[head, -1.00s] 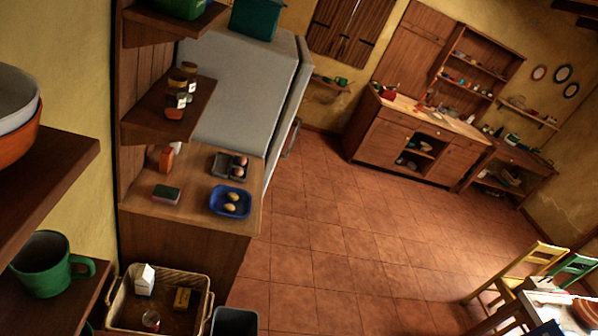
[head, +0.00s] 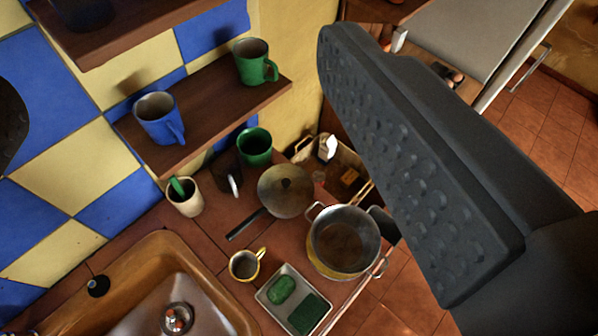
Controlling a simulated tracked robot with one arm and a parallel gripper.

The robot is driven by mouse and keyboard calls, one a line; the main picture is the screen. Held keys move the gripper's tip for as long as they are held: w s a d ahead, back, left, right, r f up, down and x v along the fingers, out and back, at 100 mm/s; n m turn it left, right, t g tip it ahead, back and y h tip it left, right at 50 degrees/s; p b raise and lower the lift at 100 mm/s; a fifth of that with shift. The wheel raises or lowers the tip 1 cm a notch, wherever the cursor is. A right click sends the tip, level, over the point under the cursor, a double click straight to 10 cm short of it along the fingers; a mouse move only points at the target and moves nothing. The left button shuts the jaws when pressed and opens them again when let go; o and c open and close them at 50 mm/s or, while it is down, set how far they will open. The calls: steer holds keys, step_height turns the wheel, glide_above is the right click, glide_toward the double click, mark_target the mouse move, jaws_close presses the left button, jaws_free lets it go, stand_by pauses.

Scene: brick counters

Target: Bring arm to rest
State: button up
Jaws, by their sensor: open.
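My gripper (head: 174,90) is open and empty in the head view. One dark grey, dimpled finger fills the right side, large and close to the camera. Only a dark tip of the other finger shows at the left edge. Between the fingers lie a tiled wall, shelves and a counter, with nothing held. The large finger hides part of the floor and whatever is behind it.
A wall shelf (head: 203,122) holds a blue mug (head: 158,119) and a green mug (head: 252,64). Below, the counter carries a lidded pan (head: 284,193), a steel pot (head: 342,243), cups and a tray (head: 273,307). A sink (head: 140,290) is at lower left. Open floor lies right.

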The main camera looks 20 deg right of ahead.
steer(key=shift+f, duration=0.15)
step_height(320, 180, down, 8)
steer(key=b, duration=0.8)
stand_by(0.6)
